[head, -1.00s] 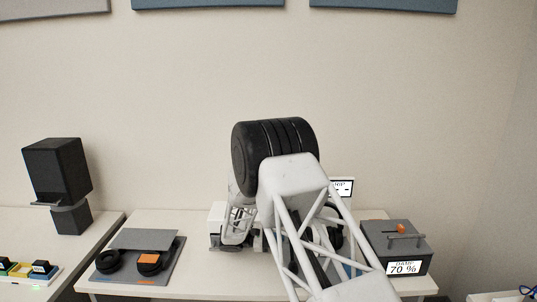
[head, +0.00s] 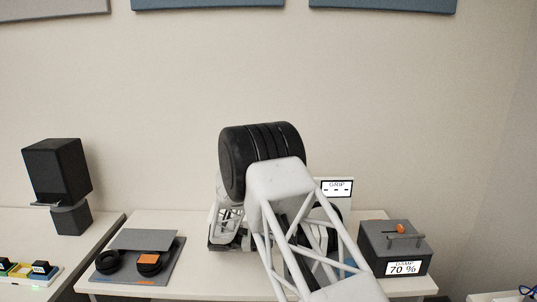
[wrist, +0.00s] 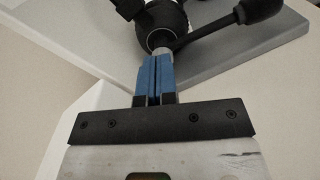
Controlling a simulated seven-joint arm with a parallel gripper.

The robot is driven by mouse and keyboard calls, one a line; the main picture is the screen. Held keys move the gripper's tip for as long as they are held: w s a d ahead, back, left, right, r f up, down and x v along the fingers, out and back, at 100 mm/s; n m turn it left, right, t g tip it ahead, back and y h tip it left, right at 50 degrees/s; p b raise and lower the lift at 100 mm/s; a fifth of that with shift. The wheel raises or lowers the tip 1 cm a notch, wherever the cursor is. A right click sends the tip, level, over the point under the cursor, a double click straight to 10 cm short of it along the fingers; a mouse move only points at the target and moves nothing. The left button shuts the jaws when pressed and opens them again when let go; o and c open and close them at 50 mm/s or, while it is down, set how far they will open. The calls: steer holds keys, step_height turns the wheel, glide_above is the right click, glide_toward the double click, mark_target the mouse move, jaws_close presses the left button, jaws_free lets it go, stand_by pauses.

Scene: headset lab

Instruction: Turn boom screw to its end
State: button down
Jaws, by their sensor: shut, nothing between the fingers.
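In the wrist view my gripper (wrist: 160,60) has two blue fingers pressed together with no gap that I can make out. Their tips are right at a small pale round part (wrist: 162,42), probably the boom screw, in front of a black round housing (wrist: 165,22). I cannot tell whether they touch it. A black boom (wrist: 215,30) runs from the housing to a thick dark tip (wrist: 259,10) at the right.
A white sign reading GRIP with dashes (head: 337,187) stands behind my arm. A grey box reading DAMP 70 % (head: 395,245) stands at the table's right. A grey mat (head: 173,262) with black ear pads lies at the left. A dark speaker-like block (head: 57,170) stands further left.

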steer(key=shift+a, duration=0.5)
steer(key=shift+r, duration=0.1)
